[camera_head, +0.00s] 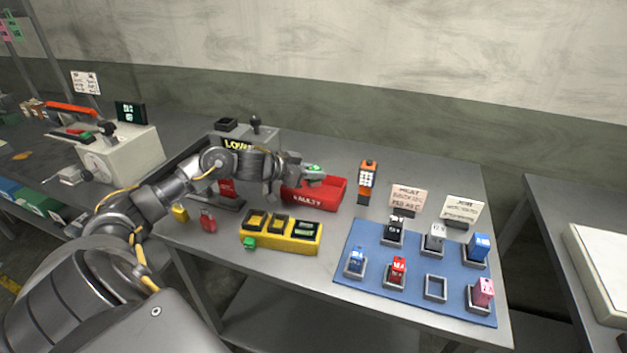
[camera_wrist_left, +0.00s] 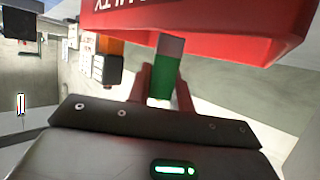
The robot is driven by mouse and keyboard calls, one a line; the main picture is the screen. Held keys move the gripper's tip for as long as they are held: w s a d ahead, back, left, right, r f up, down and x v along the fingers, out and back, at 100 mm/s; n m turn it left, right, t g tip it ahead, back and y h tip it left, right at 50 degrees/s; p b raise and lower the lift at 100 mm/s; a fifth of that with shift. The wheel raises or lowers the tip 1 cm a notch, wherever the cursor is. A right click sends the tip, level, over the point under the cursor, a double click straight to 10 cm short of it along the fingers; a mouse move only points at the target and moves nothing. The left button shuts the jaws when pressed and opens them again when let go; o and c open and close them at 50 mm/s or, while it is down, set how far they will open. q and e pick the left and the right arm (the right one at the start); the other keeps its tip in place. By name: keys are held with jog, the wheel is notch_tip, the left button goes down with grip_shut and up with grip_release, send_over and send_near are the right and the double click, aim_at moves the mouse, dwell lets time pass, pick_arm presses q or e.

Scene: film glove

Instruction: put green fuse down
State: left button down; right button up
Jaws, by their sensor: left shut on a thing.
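My left gripper (camera_head: 298,172) reaches over the back left of the red bin marked FAULTY (camera_head: 318,193). In the left wrist view its two fingers (camera_wrist_left: 163,88) are shut on the green fuse (camera_wrist_left: 161,82), whose far end is grey-pink. The red bin (camera_wrist_left: 200,20) fills the top of that view, and the fuse's far end overlaps its lower edge. I cannot tell whether the fuse touches the bin. My right gripper is not in view.
A yellow block (camera_head: 280,233) with dark windows stands in front of the bin. An orange handheld meter (camera_head: 367,182) stands to its right. A blue mat (camera_head: 372,240) carries several fuse holders, one empty (camera_head: 435,288). Red and yellow padlocks (camera_head: 208,221) lie left. Two cards stand behind the mat.

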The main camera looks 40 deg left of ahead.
aim_at(314, 181)
pick_arm(q)
notch_tip(314, 181, down, 2)
jog(key=shift+f+p, duration=0.25)
jog(key=shift+p, duration=0.05)
jog(key=shift+f, duration=0.25)
jog(key=shift+d+f, duration=0.1)
jog(key=c, duration=1.3)
grip_release()
jog(key=shift+o, duration=0.2)
jog(key=v, duration=1)
jog(key=shift+s+b, duration=0.15)
jog(key=shift+b, duration=0.15)
jog(key=shift+v, duration=0.95)
